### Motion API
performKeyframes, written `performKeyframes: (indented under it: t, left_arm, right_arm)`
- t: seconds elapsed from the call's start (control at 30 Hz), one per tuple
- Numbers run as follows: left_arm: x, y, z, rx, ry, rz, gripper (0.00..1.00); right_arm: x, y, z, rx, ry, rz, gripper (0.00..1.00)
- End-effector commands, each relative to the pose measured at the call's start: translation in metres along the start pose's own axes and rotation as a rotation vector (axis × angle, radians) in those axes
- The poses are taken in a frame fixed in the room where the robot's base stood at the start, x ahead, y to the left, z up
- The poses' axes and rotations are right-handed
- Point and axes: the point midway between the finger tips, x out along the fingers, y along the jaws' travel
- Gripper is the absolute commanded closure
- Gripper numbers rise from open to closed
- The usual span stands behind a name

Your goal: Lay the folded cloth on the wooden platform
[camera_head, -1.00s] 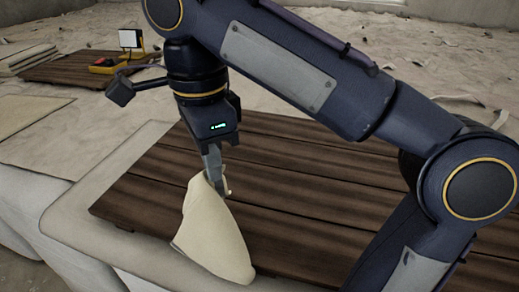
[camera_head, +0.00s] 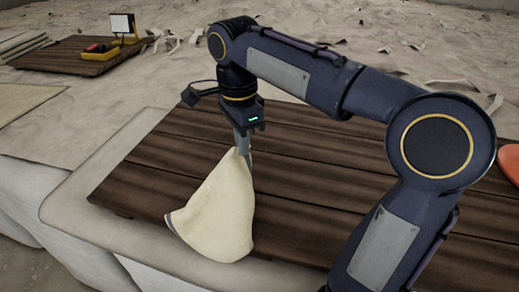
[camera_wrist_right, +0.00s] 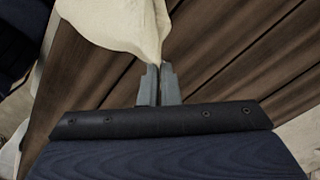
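The cream cloth (camera_head: 215,212) hangs from my right gripper (camera_head: 243,152) in the head view, gathered at its top and spreading downward. Its lower part reaches the front left edge of the wooden platform (camera_head: 310,180), and I cannot tell how much of it rests there. The right gripper is shut on the cloth's top, above the dark planks. In the right wrist view the two fingertips (camera_wrist_right: 160,68) are close together, with the cloth (camera_wrist_right: 120,22) at their tips and the platform (camera_wrist_right: 225,50) behind. My left gripper is not in view.
The platform lies on a pale padded surface (camera_head: 75,190). At the back left is another wooden board (camera_head: 60,58) with a small yellow and black device (camera_head: 124,30). An orange-red object (camera_head: 511,160) shows at the right edge. The platform's middle is bare.

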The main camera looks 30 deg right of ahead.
Motion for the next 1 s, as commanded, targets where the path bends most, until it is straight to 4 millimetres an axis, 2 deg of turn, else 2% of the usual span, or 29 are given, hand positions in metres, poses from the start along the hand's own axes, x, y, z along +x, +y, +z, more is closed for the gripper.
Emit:
performKeyframes:
  t: [0.07,0.3,0.63,1.0]
  left_arm:
    - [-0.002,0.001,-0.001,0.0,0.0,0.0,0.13]
    - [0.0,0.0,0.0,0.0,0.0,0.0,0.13]
    - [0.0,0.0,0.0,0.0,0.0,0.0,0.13]
    - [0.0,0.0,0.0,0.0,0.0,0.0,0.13]
  right_arm:
    - [0.01,-0.005,-0.007,0.004,0.001,0.003,1.0]
    - [0.034,-0.005,-0.004,0.001,0.0,0.0,1.0]
    - [0.037,-0.005,-0.004,0.001,-0.001,-0.001,1.0]
    - [0.037,-0.005,-0.004,0.001,-0.001,-0.001,0.52]
